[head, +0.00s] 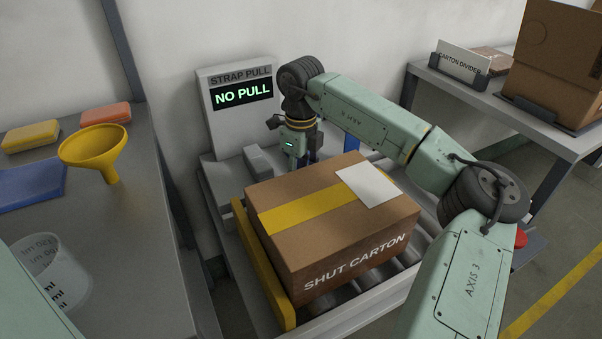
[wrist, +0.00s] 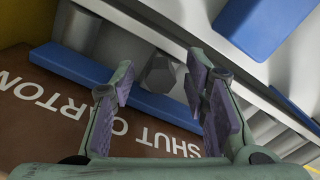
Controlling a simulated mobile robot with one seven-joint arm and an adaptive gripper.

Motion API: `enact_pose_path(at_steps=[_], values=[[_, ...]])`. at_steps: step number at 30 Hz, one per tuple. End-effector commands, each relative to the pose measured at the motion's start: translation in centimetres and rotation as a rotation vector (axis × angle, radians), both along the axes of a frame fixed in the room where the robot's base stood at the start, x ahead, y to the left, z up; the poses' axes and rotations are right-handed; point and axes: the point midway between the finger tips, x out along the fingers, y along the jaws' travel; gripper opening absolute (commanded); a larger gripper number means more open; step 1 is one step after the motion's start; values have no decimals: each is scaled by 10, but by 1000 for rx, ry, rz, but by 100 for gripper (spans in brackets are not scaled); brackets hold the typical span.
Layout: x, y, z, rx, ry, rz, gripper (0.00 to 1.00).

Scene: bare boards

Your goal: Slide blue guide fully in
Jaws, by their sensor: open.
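The carton (head: 330,220), marked SHUT CARTON, sits on the rollers with yellow tape and a white label on top. The blue guide shows as a small blue piece (head: 352,142) behind the carton; most of it is hidden there. In the wrist view a long blue bar (wrist: 75,68) runs beside the carton (wrist: 60,125). A grey faceted knob (wrist: 160,73) stands beyond the bar, between the fingers in the picture. My gripper (head: 302,160) is down behind the carton, its tips hidden in the head view. In the wrist view my gripper (wrist: 161,76) is open, with nothing visibly clamped.
A yellow guide (head: 262,262) lies along the carton's left side. The strap machine's display (head: 242,92) reads NO PULL. Another blue block (wrist: 264,25) is at the wrist view's upper right. A left bench holds a funnel (head: 94,148) and a clear beaker (head: 52,270).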

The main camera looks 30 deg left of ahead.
Motion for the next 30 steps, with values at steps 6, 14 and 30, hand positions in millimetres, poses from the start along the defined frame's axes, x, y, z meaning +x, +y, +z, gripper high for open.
enact_pose_path(at_steps=[6, 14, 30], values=[[0, 0, -1, 0, 0, 0, 42], [0, 0, 0, 0, 1, 0, 24], [0, 0, 0, 0, 1, 0, 0]])
